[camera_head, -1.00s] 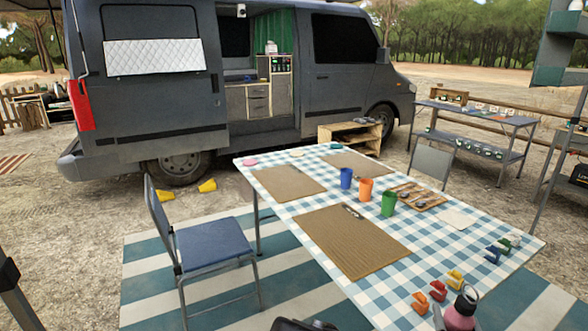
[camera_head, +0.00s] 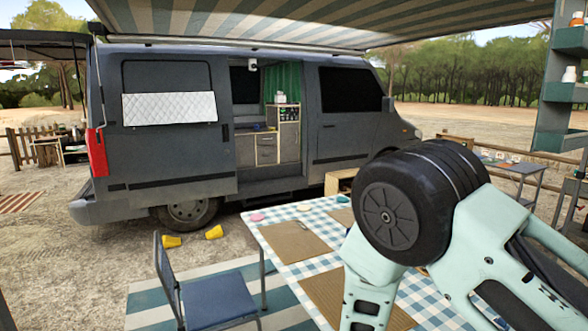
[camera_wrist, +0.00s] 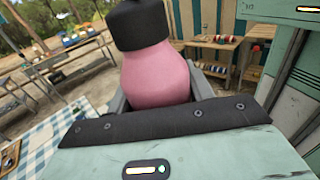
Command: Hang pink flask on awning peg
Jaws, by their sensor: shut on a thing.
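The pink flask (camera_wrist: 155,75) with a black cap fills the upper middle of the wrist view. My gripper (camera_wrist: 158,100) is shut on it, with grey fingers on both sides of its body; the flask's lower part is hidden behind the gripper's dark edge. In the head view my arm covers the right side, and the gripper and flask do not show there. The striped awning (camera_head: 270,25) spans the top of the head view. I cannot make out an awning peg in either view.
The checked table (camera_head: 290,262) stands below my arm, with a blue chair (camera_head: 222,298) at its left. The grey van (camera_head: 165,160) is behind. A green shelf unit (camera_head: 560,95) stands at far right.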

